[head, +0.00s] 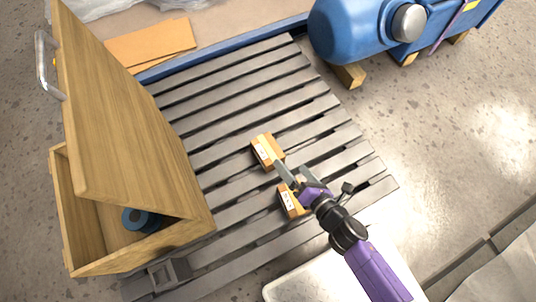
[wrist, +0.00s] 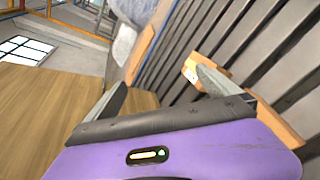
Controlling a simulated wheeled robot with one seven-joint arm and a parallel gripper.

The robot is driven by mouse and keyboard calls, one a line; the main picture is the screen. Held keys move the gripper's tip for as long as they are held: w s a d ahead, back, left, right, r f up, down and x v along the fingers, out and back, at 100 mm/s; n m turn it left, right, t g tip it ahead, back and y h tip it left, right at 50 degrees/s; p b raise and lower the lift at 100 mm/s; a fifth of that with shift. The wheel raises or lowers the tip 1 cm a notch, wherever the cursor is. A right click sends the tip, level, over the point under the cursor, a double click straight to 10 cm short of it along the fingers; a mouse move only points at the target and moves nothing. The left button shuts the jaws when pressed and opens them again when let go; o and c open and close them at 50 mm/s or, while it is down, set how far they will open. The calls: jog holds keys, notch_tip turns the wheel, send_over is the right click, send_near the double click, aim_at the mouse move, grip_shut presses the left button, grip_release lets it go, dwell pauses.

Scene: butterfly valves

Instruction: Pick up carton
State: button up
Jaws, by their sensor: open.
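Two small brown cartons with pale labels lie on the dark slatted platform (head: 235,110). In the head view, one carton (head: 264,146) lies just beyond my fingertips, and the other carton (head: 289,203) is beside my gripper, partly covered by it. My gripper (head: 288,172) is open and empty, above the slats between the two. In the wrist view, my gripper (wrist: 160,80) shows its two fingers spread wide. A carton (wrist: 191,70) shows partly behind the right finger, and the other carton (wrist: 281,130) shows at the right, partly hidden by the gripper body.
A wooden crate (head: 200,220) with a raised lid (head: 120,120) stands at the left of the platform, with a dark blue round object (head: 140,219) inside. A blue tank (head: 350,30) on wooden blocks is at the upper right. Bare slats lie beyond the cartons.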

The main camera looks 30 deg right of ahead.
aim_at(268, 148)
jog(key=shift+w+f+n+g+b, duration=0.1)
jog(key=shift+w+f+n+b, duration=1.75)
jog(key=shift+w+f, duration=1.3)
jog(key=shift+w+f+n+g+b, duration=0.1)
jog(key=shift+w+f+n+b, duration=1.3)
jog(key=shift+w+f+b, duration=1.65)
jog(key=shift+w+f+n+g+b, duration=0.1)
jog(key=shift+w+f+n+b, duration=1.3)
jog(key=shift+w+f, duration=1.85)
jog(key=shift+s+f+n, duration=0.25)
jog(key=shift+s+f, duration=0.35)
jog(key=shift+s, duration=0.15)
jog(key=shift+c, duration=0.4)
jog(key=c, duration=1.9)
